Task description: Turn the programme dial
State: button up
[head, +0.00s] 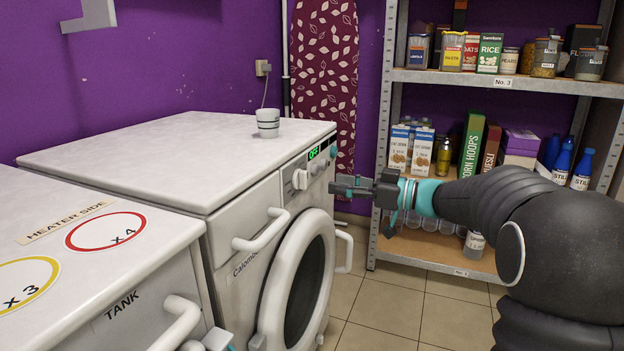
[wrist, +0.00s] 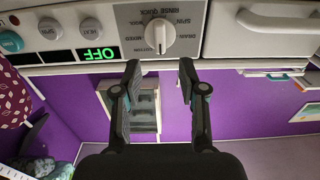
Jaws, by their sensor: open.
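The programme dial (head: 300,179) is a white round knob on the front panel of the white washing machine (head: 240,205). In the wrist view, which is upside down, the dial (wrist: 160,36) has a raised grip bar and printed words around it, such as QUICK, SPIN and MIXED. My gripper (head: 337,187) is open and empty, in front of the panel to the right of the dial in the head view. In the wrist view its two dark fingers (wrist: 160,66) point at the dial, one to each side, apart from it. A green display (wrist: 97,54) reads OFF.
Several round buttons (wrist: 50,28) sit beside the dial. A drawer handle (head: 262,230) and the round door (head: 300,282) are on the machine's front. A striped cup (head: 268,123) stands on top. A stocked shelf (head: 480,80) stands behind my arm.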

aim_at(307, 179)
jog(key=x, duration=0.7)
jog(key=shift+a+p, duration=0.25)
jog(key=shift+p, duration=0.1)
jog(key=shift+f, duration=0.1)
grip_shut()
